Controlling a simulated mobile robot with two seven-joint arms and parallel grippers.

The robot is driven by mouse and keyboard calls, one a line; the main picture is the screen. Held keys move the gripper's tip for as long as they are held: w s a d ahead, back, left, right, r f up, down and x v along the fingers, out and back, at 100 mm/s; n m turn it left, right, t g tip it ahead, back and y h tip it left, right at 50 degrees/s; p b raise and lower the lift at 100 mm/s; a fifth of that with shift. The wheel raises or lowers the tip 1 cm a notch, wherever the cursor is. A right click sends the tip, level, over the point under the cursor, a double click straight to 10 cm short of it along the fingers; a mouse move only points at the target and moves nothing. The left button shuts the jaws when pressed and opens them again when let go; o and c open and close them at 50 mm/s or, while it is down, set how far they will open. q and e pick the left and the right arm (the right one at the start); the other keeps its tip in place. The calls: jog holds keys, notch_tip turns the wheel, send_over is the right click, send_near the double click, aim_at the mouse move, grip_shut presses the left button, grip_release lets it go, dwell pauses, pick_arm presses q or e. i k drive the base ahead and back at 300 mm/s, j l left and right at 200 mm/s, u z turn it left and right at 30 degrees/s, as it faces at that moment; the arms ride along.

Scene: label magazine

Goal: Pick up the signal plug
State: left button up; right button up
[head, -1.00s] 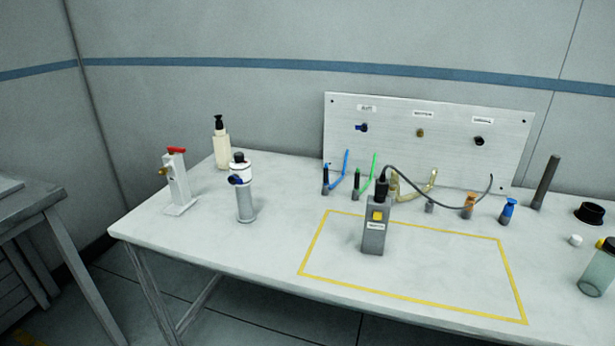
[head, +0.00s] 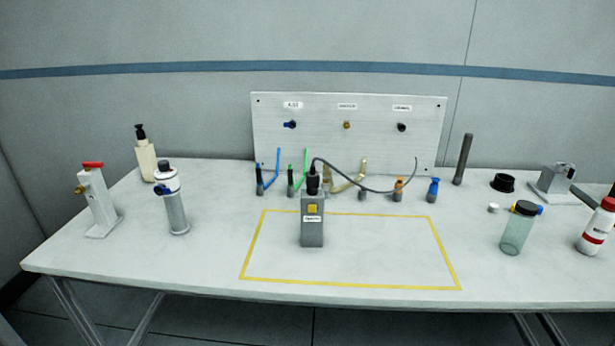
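A black plug (head: 313,183) with a dark grey cable (head: 365,185) stands upright at the top of a grey box (head: 313,232). The box has a yellow button and a small label too blurred to read. The cable arcs right to the panel's lower right edge. I take this black plug for the signal plug, but no readable label confirms it. The white panel (head: 280,150) behind has three labelled ports: a blue one (head: 290,125), a brass one (head: 347,125) and a black one (head: 402,127). Neither of my grippers is in view.
A yellow outline (head: 400,287) marks mostly clear table. Blue (head: 278,160) and green (head: 305,160) tubes, an orange plug (head: 398,188) and a blue plug (head: 433,190) stand before the panel. A valve stand (head: 97,200), cylinder (head: 176,213) and pump bottle (head: 146,160) are left; a jar (head: 517,230) is right.

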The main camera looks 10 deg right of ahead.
aim_at(313, 176)
jog(key=i+j, duration=0.15)
jog(key=i+j+z, duration=0.6)
jog(key=i+j, duration=0.1)
